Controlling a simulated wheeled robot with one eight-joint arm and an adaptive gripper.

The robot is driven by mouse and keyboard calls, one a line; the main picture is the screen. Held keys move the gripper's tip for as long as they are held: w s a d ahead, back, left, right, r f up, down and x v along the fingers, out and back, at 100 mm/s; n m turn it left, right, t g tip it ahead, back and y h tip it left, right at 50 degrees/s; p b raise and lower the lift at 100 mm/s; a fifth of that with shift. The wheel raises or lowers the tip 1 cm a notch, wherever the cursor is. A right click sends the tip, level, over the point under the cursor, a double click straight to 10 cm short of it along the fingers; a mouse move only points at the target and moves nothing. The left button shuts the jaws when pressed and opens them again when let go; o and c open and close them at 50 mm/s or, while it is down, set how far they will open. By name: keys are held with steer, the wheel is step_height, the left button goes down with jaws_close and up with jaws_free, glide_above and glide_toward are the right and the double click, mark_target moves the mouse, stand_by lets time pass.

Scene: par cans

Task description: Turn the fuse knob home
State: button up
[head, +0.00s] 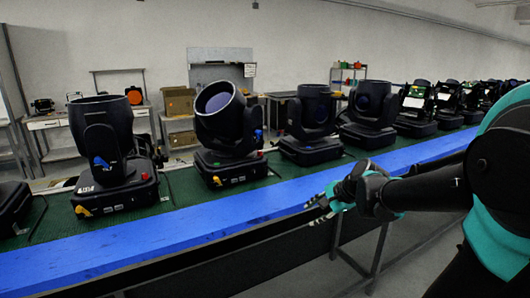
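Several black moving-head lamps stand in a row along a green-topped bench. The nearest are a lamp at the left (103,140), a tilted-head lamp (222,120) and a lamp right of centre (312,115). Small coloured parts show on their bases: a yellow one (83,211) on the left lamp and another yellow one (217,181) on the tilted lamp. Which part is the fuse knob, I cannot tell. My gripper (318,205) is over the bench's front edge, pointing left, apart from every lamp. Its fingers are too small and dark to show their opening. I see nothing held.
A blue strip (150,237) runs along the bench's front, clear of objects. The green surface (180,196) shows between the lamps. Cables lie by some bases. Behind stand side tables, brown boxes (179,101) and a grey panel. Open floor lies in front of the bench.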

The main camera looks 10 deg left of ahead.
mark_target(260, 152)
steer(key=w+a+r+m, duration=0.1)
steer(key=w+r, duration=0.1)
steer(key=w+a+r+m+y, duration=0.1)
steer(key=w+r+m, duration=0.1)
steer(key=r, duration=0.1)
steer(key=w+a+r+m+y, duration=0.1)
steer(key=w+r+m, duration=0.1)
steer(key=shift+r+t, duration=0.25)
steer(key=shift+t, duration=0.05)
steer(key=w+a+r+m+t+y, duration=0.1)
steer(key=w+a+r+m+y, duration=0.2)
steer(key=w+r+m, duration=0.65)
steer(key=w+a+f, duration=0.1)
steer(key=w+a, duration=0.1)
steer(key=a, duration=0.2)
steer(key=w+a+f+n, duration=0.1)
steer(key=w+a+f, duration=0.1)
steer(key=a, duration=0.2)
steer(key=w+a+f+n, duration=0.1)
steer(key=w+a+f, duration=0.1)
steer(key=a, duration=0.3)
steer(key=shift+w, duration=0.45)
steer(key=shift+c, duration=0.6)
steer(key=shift+d, duration=0.1)
jaws_close()
